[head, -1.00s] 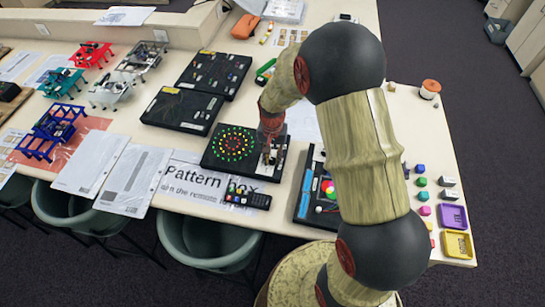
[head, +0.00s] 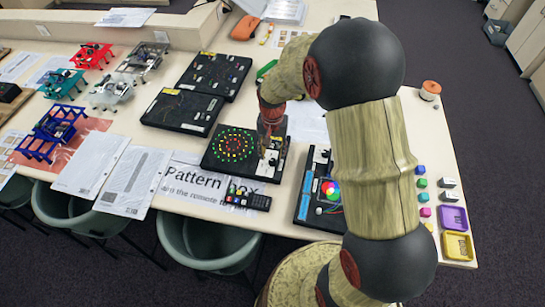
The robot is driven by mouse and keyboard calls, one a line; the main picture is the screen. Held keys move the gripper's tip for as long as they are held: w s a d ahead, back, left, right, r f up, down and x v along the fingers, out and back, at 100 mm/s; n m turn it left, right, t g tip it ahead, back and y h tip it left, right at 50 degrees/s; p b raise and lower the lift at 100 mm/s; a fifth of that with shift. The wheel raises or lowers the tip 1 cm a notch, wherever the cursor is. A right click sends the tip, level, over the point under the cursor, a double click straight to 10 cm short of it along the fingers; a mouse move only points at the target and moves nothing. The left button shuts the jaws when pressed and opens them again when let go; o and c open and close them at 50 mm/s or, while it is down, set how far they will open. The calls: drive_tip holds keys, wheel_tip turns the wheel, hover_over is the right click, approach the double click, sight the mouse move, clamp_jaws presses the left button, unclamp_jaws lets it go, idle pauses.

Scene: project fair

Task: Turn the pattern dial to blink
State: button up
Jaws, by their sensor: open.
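The pattern box (head: 218,160) is a black board lying on the table above the "Pattern Box" sheet. Its round LED display (head: 237,145) is lit in rings of green, yellow and red dots. My gripper (head: 264,155) is over the right part of the board, pointing down beside the LED display. Its fingers are small here, and it is open. The pattern dial cannot be made out; the gripper and small pale parts on the board's right side cover that area. I cannot tell whether the fingers touch anything.
A remote (head: 248,198) lies in front of the board. Another black board with a colour wheel (head: 331,190) stands to the right, partly behind my arm. Two black boards (head: 184,110) lie behind. Small coloured blocks and a purple tray (head: 453,218) are at the right edge.

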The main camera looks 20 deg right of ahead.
sight(272, 161)
wheel_tip(272, 161, up, 8)
drive_tip(key=shift+f, duration=0.15)
idle(0.6)
drive_tip(key=s+a+r+n+t+b, duration=0.1)
drive_tip(key=s+r+n+t+b, duration=0.1)
drive_tip(key=s, duration=0.5)
drive_tip(key=s+a+r+n+t+b, duration=0.1)
drive_tip(key=s+a+r+n+b, duration=0.1)
drive_tip(key=s+r, duration=0.3)
drive_tip(key=s+a+r+n+t+b, duration=0.2)
drive_tip(key=s+r+b, duration=0.2)
drive_tip(key=s, duration=0.5)
drive_tip(key=shift+s+a+r+n+t, duration=0.15)
drive_tip(key=shift+s+a+n+t, duration=0.15)
drive_tip(key=shift+s+n, duration=0.1)
drive_tip(key=shift+r, duration=0.15)
idle(3.3)
